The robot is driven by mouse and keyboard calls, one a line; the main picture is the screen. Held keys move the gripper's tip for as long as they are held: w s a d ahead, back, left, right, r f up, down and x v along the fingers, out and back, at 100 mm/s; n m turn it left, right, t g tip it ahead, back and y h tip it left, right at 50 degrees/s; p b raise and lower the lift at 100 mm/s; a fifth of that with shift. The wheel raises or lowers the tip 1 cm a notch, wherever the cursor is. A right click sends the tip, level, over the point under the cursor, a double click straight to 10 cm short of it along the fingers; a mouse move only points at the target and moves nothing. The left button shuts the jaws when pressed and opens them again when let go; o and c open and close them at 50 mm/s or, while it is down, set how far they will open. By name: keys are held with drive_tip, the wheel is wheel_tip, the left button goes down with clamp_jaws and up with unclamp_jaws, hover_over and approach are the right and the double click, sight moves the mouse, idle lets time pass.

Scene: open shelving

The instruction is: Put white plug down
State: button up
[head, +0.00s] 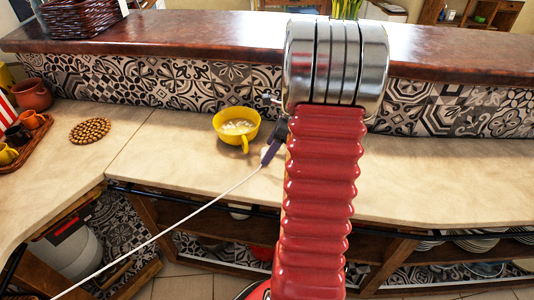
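My gripper (269,153) shows as a dark finger just left of my red ribbed arm, above the beige counter (185,170). A small part of the white plug (264,151) shows at this finger. Its white cord (185,217) runs in a straight line from there down to the lower left, past the counter's front edge. My gripper appears shut on the plug. The other finger and most of the plug are hidden. I cannot tell whether the plug touches the counter.
A yellow cup (236,127) with pale contents stands close to the left of my gripper. A round woven trivet (90,131) and a tray (30,142) of small cups lie farther left. Counter to the right of my arm is clear. Shelves with plates (475,244) are below.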

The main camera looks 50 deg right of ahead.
drive_tip(key=shift+x, duration=1.4)
drive_tip(key=shift+c, duration=0.5)
drive_tip(key=c, duration=1.1)
drive_tip(key=shift+r, duration=0.1)
drive_tip(key=shift+c, duration=0.2)
wheel_tip(320, 180, up, 10)
